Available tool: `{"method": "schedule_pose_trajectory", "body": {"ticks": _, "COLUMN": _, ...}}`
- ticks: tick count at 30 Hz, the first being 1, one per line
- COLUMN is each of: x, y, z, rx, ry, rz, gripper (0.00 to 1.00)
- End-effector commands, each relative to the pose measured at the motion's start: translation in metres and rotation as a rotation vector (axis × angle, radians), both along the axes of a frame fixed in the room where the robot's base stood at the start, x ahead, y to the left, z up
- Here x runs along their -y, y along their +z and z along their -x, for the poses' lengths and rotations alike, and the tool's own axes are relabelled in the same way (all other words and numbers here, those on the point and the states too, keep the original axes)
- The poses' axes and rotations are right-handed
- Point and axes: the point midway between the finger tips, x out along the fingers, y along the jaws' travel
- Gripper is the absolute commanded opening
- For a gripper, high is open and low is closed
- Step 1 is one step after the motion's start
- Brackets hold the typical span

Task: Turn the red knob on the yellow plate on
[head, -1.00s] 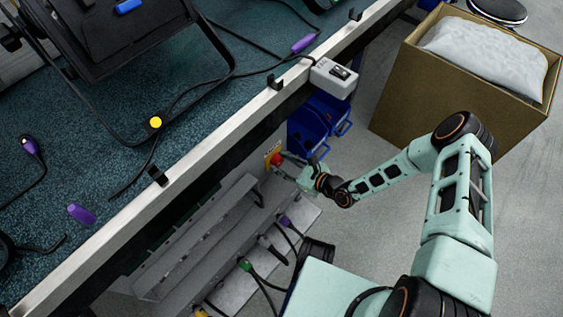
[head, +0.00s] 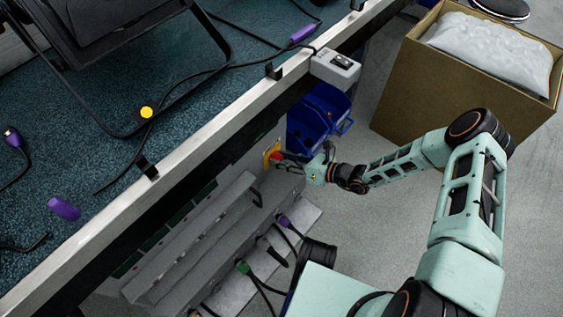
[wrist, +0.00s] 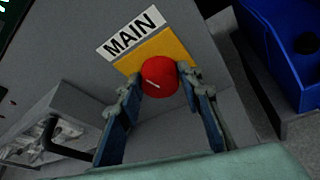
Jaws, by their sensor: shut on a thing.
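The red knob (wrist: 160,77) sits on the yellow plate (wrist: 170,47) under a white label (wrist: 130,35) reading MAIN in the wrist view. A short pale line shows on the knob's face, running slantwise. My gripper (wrist: 159,84) has one finger on each side of the knob and is shut on it. In the head view my gripper (head: 290,163) reaches left to the knob (head: 276,157) and the yellow plate (head: 267,153) below the bench edge. The fingers cover the knob's sides.
Blue bins (head: 312,118) stand just right of the plate. A grey switch box (head: 335,67) hangs on the bench edge above. A cardboard box (head: 455,100) stands at the back right.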

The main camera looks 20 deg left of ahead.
Motion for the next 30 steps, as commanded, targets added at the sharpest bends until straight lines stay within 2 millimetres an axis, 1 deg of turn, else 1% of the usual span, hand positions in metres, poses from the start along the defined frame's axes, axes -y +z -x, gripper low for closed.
{"method": "schedule_pose_trajectory", "body": {"ticks": 1, "x": 0.0005, "y": -0.0032, "z": -0.0007, "rx": -0.037, "ry": 0.001, "rz": -0.009, "gripper": 0.09}}
{"method": "schedule_pose_trajectory", "body": {"ticks": 21, "x": 0.0013, "y": -0.0068, "z": -0.0032, "rx": -0.641, "ry": 0.000, "rz": -0.183, "gripper": 0.09}}
{"method": "schedule_pose_trajectory", "body": {"ticks": 30, "x": 0.0015, "y": -0.0084, "z": -0.0036, "rx": -0.849, "ry": 0.000, "rz": -0.243, "gripper": 0.09}}
